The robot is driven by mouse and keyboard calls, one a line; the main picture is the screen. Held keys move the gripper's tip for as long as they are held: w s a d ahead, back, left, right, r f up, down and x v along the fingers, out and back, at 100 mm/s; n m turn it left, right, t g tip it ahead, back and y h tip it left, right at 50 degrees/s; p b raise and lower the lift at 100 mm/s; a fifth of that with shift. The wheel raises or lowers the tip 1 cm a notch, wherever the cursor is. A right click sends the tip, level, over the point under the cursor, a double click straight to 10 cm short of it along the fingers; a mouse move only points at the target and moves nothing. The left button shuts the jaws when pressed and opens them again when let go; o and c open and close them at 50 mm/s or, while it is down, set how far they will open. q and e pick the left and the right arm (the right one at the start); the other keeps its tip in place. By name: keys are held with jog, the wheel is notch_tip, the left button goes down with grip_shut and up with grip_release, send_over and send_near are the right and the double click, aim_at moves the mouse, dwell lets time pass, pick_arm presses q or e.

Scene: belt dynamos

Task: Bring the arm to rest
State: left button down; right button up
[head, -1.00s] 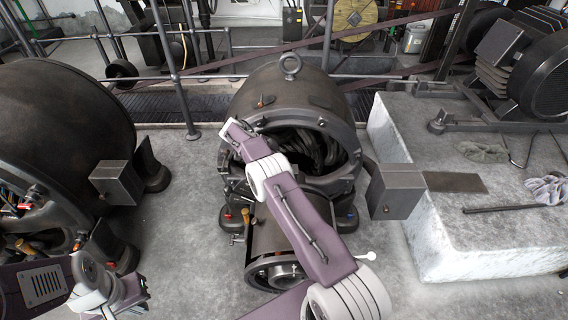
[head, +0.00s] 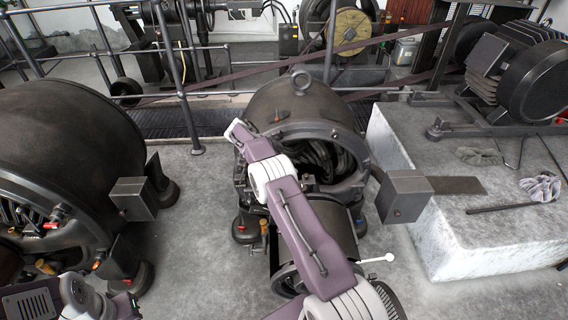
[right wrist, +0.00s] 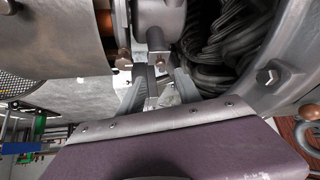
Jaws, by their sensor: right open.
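My right arm (head: 300,225) reaches up from the bottom of the head view, across the front of the middle dynamo (head: 300,105). Its end is by the left rim of the dynamo's open front. In the right wrist view my right gripper (right wrist: 160,88) has its two fingers apart. A small metal block or terminal shows between or just beyond them; I cannot tell whether they touch it. Dark coiled windings (right wrist: 225,50) lie close on the right. My left arm (head: 80,292) shows at the bottom left of the head view; its fingers cannot be made out.
Another large dynamo (head: 65,150) stands at the left. A grey box (head: 404,196) juts out at the middle dynamo's right. A pale stone plinth (head: 480,245) bears rods, a cloth (head: 541,187) and a motor (head: 535,80). Railings run behind. Bare floor lies between the dynamos.

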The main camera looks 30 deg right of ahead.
jog(key=s+a+r+n+t+y, duration=0.1)
jog(key=a+r, duration=0.2)
jog(key=r, duration=0.4)
jog(key=s+a+r+t, duration=0.1)
jog(key=s+a+r, duration=0.15)
jog(key=r, duration=0.45)
jog(key=s+a+f+n+y, duration=0.2)
jog(key=s+a+f+n, duration=0.25)
jog(key=s, duration=0.45)
jog(key=s+a+f+n+y, duration=0.3)
jog(key=s+a+n, duration=0.3)
jog(key=s, duration=0.2)
jog(key=s+a+f+n+y, duration=0.2)
jog(key=s+a+f+n, duration=0.25)
jog(key=s, duration=0.45)
notch_tip(320, 180, up, 24)
jog(key=w+a+n+p, duration=0.1)
jog(key=w+n+p, duration=0.1)
jog(key=p, duration=2.1)
jog(key=shift+f+n+t+p, duration=0.15)
jog(key=shift+n+t+p, duration=0.2)
jog(key=shift+n, duration=0.55)
